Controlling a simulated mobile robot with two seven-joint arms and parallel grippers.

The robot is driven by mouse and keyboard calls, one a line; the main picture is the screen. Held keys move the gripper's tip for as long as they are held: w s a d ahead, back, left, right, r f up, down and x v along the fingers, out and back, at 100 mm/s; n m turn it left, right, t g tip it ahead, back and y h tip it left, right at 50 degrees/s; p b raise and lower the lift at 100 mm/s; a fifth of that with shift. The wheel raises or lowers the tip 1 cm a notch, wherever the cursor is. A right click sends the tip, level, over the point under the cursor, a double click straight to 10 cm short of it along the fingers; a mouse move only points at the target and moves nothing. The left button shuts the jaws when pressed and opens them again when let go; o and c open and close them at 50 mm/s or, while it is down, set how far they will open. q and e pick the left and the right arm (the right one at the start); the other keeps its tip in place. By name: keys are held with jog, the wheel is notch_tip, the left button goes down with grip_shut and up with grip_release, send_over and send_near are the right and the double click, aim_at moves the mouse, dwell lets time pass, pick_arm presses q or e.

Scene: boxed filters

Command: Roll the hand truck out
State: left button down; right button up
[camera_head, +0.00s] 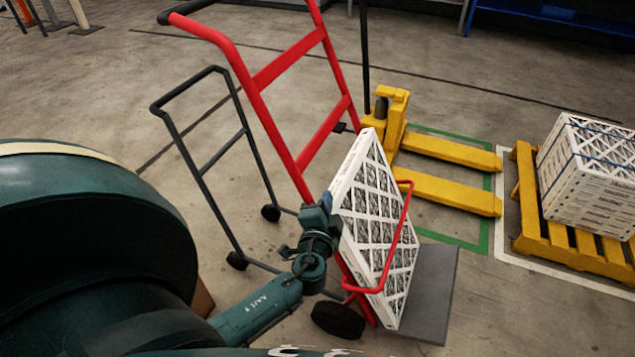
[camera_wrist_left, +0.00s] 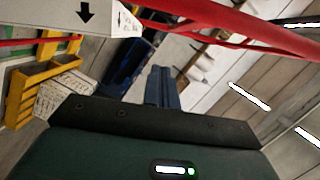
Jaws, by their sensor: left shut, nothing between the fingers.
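The red hand truck (camera_head: 322,124) stands in the middle of the head view, leaning, with black grips at its top left and a black wheel (camera_head: 338,319) below. A white boxed filter (camera_head: 372,225) with a lattice face rests on its grey toe plate (camera_head: 434,296), behind a red hoop. A dark tubular frame (camera_head: 172,128) with small casters stands at its left. My left gripper (camera_head: 327,201) is beside the filter's left edge, by the red rail; contact cannot be told. Its fingers (camera_wrist_left: 160,88) are shut and empty in the wrist view. My right gripper is out of view.
A yellow pallet jack (camera_head: 445,191) stands behind the truck, within green floor tape. A yellow pallet (camera_head: 530,215) at the right carries strapped white filter boxes (camera_head: 590,180). A blue rack (camera_head: 550,15) is at the back. Open concrete floor lies left and behind.

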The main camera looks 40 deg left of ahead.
pick_arm(q)
send_over(317, 197)
jog(key=w+d, duration=0.1)
jog(key=d, duration=0.2)
jog(key=shift+w+d+f, duration=0.15)
jog(key=shift+w+f, duration=0.05)
jog(key=shift+f, duration=0.15)
jog(key=shift+s+a+f, duration=0.25)
jog(key=shift+a+f, duration=0.05)
jog(key=shift+a, duration=0.3)
jog(key=shift+s+a+f, duration=0.25)
jog(key=shift+a+f, duration=0.05)
jog(key=shift+a, duration=0.25)
jog(key=shift+s+a+f, duration=0.15)
jog(key=shift+a+f, duration=0.1)
jog(key=shift+a, duration=0.25)
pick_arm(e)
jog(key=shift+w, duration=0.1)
